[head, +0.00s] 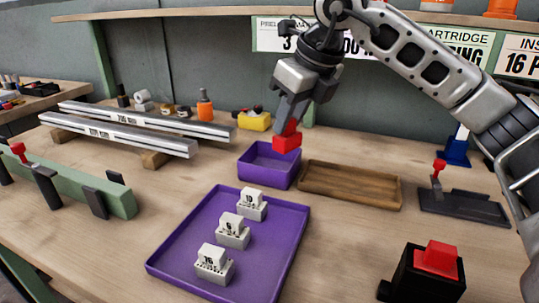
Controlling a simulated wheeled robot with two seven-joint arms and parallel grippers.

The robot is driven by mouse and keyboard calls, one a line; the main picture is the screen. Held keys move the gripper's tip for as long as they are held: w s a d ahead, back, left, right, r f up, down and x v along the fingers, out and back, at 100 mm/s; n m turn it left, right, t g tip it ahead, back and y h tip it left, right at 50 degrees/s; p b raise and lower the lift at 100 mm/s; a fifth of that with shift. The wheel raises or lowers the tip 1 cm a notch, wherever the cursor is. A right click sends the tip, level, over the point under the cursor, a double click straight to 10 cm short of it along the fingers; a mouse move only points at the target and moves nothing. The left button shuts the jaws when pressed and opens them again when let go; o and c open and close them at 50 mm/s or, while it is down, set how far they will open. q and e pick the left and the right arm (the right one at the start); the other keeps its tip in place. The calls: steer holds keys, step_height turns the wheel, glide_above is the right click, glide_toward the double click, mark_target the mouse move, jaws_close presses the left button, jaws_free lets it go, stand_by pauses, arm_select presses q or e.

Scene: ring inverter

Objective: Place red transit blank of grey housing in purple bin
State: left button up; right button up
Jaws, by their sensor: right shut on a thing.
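My right gripper (289,125) is shut on a red blank (287,141) and holds it in the air, above the right rear part of the purple bin (265,178) in the picture. The blank looks clear of the bin's rim. The purple bin is small, square and open at the top, and no contents show in it. Several grey and white housings stand in a row on the purple tray (170,262): a front one (214,263), a middle one (233,231) and a rear one (252,204). My left gripper is not in view.
A wooden tray (350,186) lies right of the bin. A black fixture with a red top (436,257) stands at front right, and a dark clamp base (463,207) behind it. Metal bars (130,135) lie at left, with a yellow box (254,121) behind the bin.

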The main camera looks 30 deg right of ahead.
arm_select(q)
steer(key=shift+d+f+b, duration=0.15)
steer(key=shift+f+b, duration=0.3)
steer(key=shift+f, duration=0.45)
arm_select(e)
steer(key=shift+w+d+f, duration=0.25)
steer(key=shift+w+f, duration=1.3)
steer(key=shift+f, duration=0.3)
steer(key=shift+w+d+f, duration=0.3)
steer(key=shift+w+f, duration=1.3)
steer(key=shift+f, duration=0.25)
steer(key=shift+w+d+f, duration=0.25)
steer(key=shift+w+f, duration=1.3)
steer(key=shift+f, duration=0.3)
steer(key=shift+f, duration=0.1)
steer(key=o, duration=0.9)
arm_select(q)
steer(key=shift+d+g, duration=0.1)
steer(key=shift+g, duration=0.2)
arm_select(e)
steer(key=shift+o, duration=0.2)
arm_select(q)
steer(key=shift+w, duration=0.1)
